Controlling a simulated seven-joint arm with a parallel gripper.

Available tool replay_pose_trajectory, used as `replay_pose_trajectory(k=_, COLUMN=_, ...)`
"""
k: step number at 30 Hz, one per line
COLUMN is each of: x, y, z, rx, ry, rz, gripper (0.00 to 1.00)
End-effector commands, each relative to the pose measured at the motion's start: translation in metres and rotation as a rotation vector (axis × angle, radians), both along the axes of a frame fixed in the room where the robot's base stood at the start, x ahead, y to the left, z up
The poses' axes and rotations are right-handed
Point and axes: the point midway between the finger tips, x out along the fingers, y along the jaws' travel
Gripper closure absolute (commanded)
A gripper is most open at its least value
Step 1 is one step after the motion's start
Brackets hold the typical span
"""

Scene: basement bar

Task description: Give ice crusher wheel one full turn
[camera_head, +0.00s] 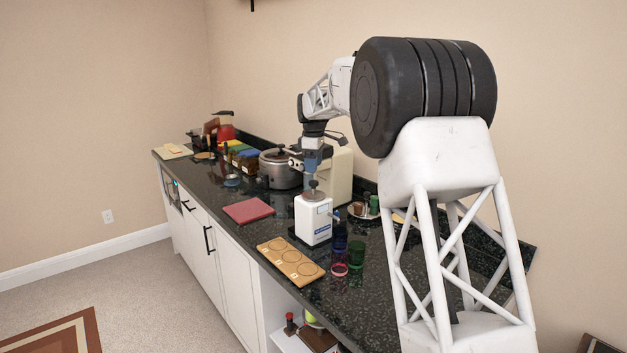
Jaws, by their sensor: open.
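A white box-shaped appliance (313,222) with a blue label and a dark metal knob (313,188) on top stands on the dark counter. A taller cream appliance (341,172) stands behind it, partly covered by my arm. I cannot tell for sure which of the two is the ice crusher, and no wheel shows clearly. My gripper (311,168) is open and points down in front of the cream appliance, just above the white appliance's knob in the picture. Its fingertips are small, and I cannot tell whether they touch anything.
A metal pot (280,171) stands behind to the left. A red board (248,210) and a wooden board with round recesses (290,262) lie near the front edge. Coloured glasses (356,252) and a small tray with cups (365,212) stand at the right. Some counter is clear between the boards.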

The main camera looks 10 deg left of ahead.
Motion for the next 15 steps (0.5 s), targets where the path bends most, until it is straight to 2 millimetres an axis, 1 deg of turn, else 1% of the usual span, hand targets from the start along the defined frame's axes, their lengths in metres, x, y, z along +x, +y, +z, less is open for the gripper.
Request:
replay_pose_trajectory(k=1, x=0.0, y=0.0, z=-0.007, rx=-0.001, ry=0.002, rz=0.0, gripper=0.39)
replay_pose_trajectory(k=9, x=0.0, y=0.0, z=-0.04, rx=-0.001, ry=0.003, rz=0.0, gripper=0.39)
replay_pose_trajectory(k=15, x=0.0, y=0.0, z=-0.053, rx=-0.001, ry=0.002, rz=0.0, gripper=0.39)
